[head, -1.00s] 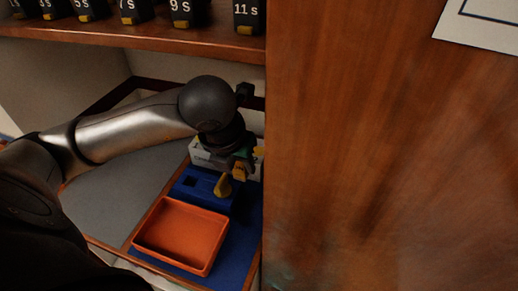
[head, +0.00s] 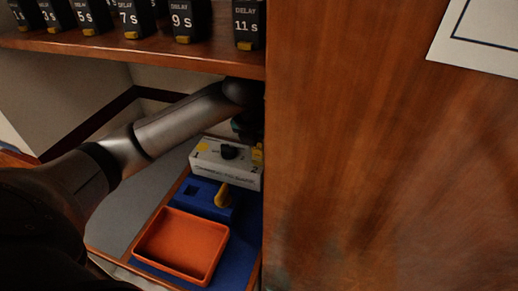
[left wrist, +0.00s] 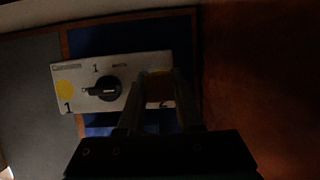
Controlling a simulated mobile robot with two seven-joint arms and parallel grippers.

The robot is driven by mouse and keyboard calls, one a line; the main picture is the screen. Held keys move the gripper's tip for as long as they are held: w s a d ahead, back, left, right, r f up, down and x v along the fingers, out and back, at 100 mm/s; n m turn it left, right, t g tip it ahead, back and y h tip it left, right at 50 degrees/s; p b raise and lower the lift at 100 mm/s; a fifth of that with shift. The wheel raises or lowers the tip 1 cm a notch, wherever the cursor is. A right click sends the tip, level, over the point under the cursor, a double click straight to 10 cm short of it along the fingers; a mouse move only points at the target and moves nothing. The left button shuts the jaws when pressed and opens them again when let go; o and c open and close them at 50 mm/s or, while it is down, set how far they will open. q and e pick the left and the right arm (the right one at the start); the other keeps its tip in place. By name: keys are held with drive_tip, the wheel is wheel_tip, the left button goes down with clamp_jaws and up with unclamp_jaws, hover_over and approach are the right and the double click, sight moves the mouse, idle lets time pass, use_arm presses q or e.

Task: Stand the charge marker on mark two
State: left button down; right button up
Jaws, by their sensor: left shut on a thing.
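The white box (head: 227,168) has a black dial (head: 230,152), a yellow dot (head: 202,147) by a 1 at its left, and a 2 at its right end. My left gripper (left wrist: 156,90) is shut on a yellow piece, likely the charge marker (head: 257,155), above the right end of the box by the 2. In the head view the wooden panel partly hides the gripper. I cannot tell whether the marker touches the box. The box also shows in the left wrist view (left wrist: 90,68), its right end hidden behind the fingers. My right gripper is not in view.
A blue block (head: 207,203) with an empty square hole and another yellow piece (head: 222,196) stands in front of the box. An orange tray (head: 181,245) is nearer. A wooden panel (head: 380,170) closes off the right; a shelf (head: 130,52) with delay units hangs above.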

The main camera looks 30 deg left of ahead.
use_arm(q)
drive_tip(key=shift+f, duration=0.55)
drive_tip(key=shift+f, duration=0.15)
drive_tip(key=c, duration=0.6)
unclamp_jaws()
drive_tip(key=v, duration=0.3)
drive_tip(key=shift+s+r, duration=0.2)
drive_tip(key=shift+s, duration=0.15)
drive_tip(key=s+d, duration=0.1)
drive_tip(key=s, duration=0.6)
drive_tip(key=s+d, duration=0.1)
drive_tip(key=s, duration=0.3)
drive_tip(key=shift+d, duration=0.35)
